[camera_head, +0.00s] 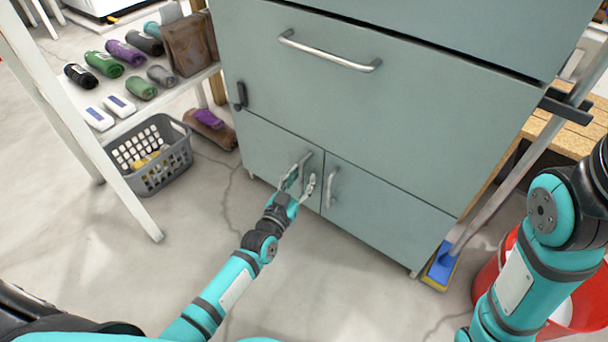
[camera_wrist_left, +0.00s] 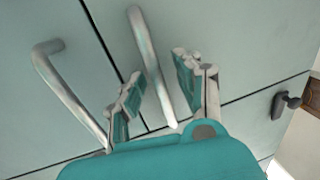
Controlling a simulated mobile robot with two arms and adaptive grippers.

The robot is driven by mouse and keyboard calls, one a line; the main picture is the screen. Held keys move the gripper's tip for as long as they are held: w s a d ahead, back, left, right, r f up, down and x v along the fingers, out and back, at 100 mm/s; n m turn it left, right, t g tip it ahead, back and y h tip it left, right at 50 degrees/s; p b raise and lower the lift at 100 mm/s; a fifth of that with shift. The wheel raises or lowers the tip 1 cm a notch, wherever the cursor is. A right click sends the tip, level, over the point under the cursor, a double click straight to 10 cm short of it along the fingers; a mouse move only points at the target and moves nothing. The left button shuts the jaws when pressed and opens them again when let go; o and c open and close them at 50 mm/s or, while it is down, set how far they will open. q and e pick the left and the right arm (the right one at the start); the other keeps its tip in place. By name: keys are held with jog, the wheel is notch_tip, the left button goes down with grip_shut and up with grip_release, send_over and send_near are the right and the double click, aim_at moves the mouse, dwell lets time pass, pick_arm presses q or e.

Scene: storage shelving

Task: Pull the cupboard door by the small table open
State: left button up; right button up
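The grey-green cupboard has a left door (camera_head: 262,148) on the side of the white table and a right door (camera_head: 385,205). Both look closed, with a thin seam between them. My left gripper (camera_head: 300,180) is at the left door's upright handle. In the left wrist view this metal bar handle (camera_wrist_left: 150,58) runs between the two teal-padded fingers of my left gripper (camera_wrist_left: 158,90). The fingers are apart, with a gap visible on each side of the bar. The right door's handle (camera_head: 330,186) stands beside the gripper, outside the fingers. My right arm shows at the right; its gripper is out of view.
The white table (camera_head: 130,122) with several rolled towels stands left of the cupboard. A grey basket (camera_head: 180,165) is on the floor there. The floor before the doors is clear.

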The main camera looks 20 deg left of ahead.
pick_arm(q)
jog(key=c, duration=0.7)
jog(key=shift+s, duration=0.1)
